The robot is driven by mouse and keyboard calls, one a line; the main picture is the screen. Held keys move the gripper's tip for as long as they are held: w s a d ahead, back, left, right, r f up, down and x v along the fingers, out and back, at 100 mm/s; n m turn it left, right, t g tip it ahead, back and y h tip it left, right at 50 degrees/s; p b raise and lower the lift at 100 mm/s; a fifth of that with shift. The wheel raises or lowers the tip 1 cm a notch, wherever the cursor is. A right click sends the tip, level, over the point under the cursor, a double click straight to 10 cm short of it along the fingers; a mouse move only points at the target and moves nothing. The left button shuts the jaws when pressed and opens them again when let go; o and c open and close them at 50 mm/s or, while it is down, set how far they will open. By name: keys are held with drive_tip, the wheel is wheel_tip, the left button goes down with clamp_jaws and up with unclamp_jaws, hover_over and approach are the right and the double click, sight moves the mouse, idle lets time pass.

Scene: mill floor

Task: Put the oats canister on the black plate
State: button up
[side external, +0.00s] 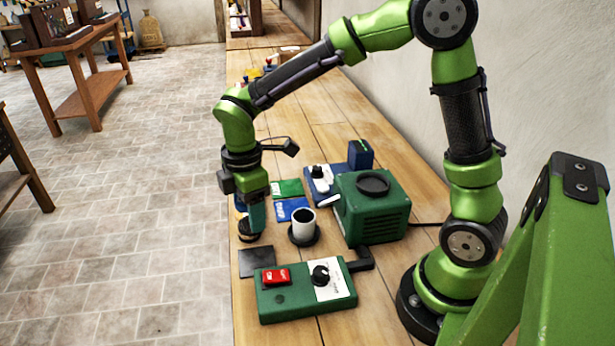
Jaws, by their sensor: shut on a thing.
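My gripper (253,222) points down near the left edge of the bench. It is shut on a small dark round thing (249,236) with a pale band, low over the wood; the finger hides part of it. No lettering shows on it, so I cannot tell whether it is the oats canister. A flat black square plate (256,263) lies just in front of it, towards the camera. A white open cylinder (303,222) stands upright on a round black base (305,241) to the right of my gripper. I cannot tell whether the held thing touches the bench.
A green control box (310,301) with a red switch and black knob lies in front. A green machine (375,211) stands to the right, with a blue box (360,154) behind it. Green (288,188) and blue (291,209) flat packs lie behind the white cylinder.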

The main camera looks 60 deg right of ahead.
wheel_tip(320, 180, down, 10)
drive_tip(key=shift+w, duration=0.1)
idle(0.4)
drive_tip(key=o, duration=0.9)
drive_tip(key=shift+f, duration=0.15)
